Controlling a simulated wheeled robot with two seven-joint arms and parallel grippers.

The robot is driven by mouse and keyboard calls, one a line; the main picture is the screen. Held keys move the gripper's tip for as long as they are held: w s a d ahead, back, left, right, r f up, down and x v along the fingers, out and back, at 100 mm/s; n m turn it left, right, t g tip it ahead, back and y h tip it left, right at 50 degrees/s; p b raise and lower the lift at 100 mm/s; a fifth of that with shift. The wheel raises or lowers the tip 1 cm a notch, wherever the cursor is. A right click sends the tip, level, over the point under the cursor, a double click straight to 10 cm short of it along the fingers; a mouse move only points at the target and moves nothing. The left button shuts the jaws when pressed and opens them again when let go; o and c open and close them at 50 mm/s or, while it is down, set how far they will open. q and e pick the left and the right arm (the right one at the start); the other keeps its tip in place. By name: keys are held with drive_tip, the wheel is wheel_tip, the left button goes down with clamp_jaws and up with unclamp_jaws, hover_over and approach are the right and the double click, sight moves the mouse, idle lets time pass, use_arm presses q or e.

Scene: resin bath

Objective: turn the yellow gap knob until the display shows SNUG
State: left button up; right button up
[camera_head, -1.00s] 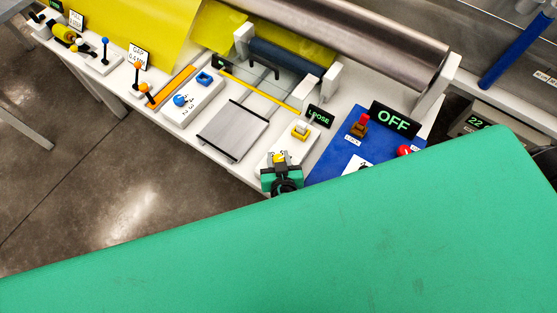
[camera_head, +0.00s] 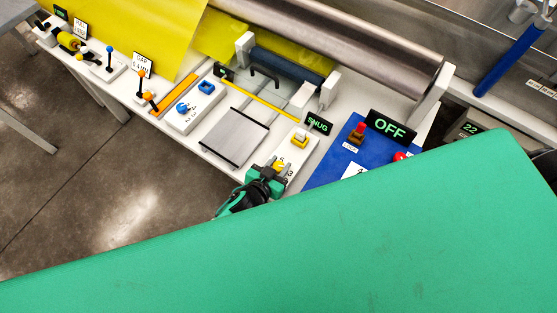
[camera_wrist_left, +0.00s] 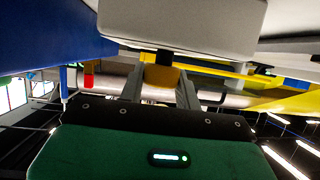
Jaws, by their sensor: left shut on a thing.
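The yellow gap knob (camera_head: 279,165) sits on a white panel marked with numbers, at the front edge of the table. It also shows in the left wrist view (camera_wrist_left: 161,79), between the two fingers, under the pale panel. My left gripper (camera_head: 277,169) is shut on the knob, its fingers on either side. The small black display (camera_head: 319,123) behind the panel reads SNUG in green letters. My right gripper is not in view.
To the right, a blue panel (camera_head: 334,157) carries a red-topped switch (camera_head: 359,131) below a sign (camera_head: 390,127) reading OFF. A grey plate (camera_head: 234,137) lies to the left.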

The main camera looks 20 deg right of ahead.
use_arm(q)
drive_tip(key=shift+w+r+m+h+p, duration=0.1)
drive_tip(key=shift+m+h+p, duration=0.2)
drive_tip(key=shift+p, duration=0.05)
drive_tip(key=shift+g, duration=0.3)
drive_tip(key=o, duration=1)
drive_tip(key=shift+c, duration=0.2)
drive_tip(key=shift+s+a, duration=0.3)
drive_tip(key=b+v, duration=0.2)
drive_tip(key=v, duration=1.1)
drive_tip(key=shift+w, duration=0.1)
